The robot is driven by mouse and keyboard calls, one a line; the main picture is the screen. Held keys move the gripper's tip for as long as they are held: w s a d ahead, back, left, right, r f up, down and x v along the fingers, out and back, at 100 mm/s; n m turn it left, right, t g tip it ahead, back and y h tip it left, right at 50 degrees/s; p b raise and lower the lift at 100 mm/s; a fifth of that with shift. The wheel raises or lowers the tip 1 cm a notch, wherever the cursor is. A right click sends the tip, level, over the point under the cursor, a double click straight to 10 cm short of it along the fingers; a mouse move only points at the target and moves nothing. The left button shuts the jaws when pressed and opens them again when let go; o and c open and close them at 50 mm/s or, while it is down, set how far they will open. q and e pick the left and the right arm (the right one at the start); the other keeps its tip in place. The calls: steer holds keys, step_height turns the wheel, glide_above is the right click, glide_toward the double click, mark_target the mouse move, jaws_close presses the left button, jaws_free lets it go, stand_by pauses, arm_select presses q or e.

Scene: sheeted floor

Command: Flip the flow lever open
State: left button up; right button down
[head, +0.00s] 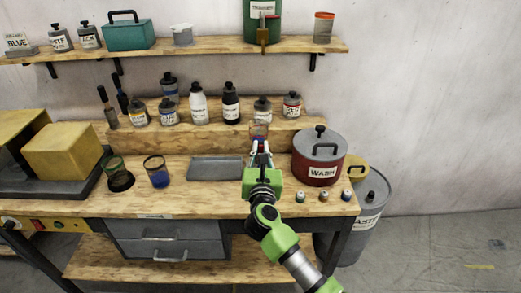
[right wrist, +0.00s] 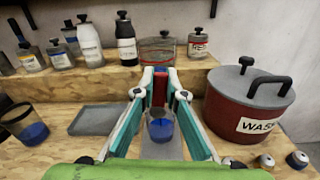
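My right gripper (head: 261,148) reaches to the middle of the bench, at the foot of the wooden step. In the right wrist view its fingertips (right wrist: 160,78) come together on a narrow upright red piece, which looks like the flow lever (right wrist: 160,88), with no clear gap visible. Behind it is a clear vessel (right wrist: 157,48) with reddish-brown contents, which also shows in the head view (head: 260,130). A glass with blue liquid (right wrist: 160,128) shows low between the fingers, apart from them. My left gripper is not in view.
A red WASH pot (head: 318,172) stands close right of my gripper, with small jars (head: 323,196) in front. A grey tray (head: 215,168) and a blue-tinted glass (head: 157,178) are to the left. Bottles (head: 198,105) line the step. A green THINNER tank (head: 262,12) stands above.

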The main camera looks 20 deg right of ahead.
steer(key=shift+a+r+p, duration=0.1)
steer(key=shift+p, duration=0.3)
steer(key=shift+a+n, duration=0.15)
steer(key=shift+n, duration=0.55)
steer(key=c, duration=2)
jaws_free()
steer(key=shift+c, duration=0.2)
steer(key=v, duration=1.2)
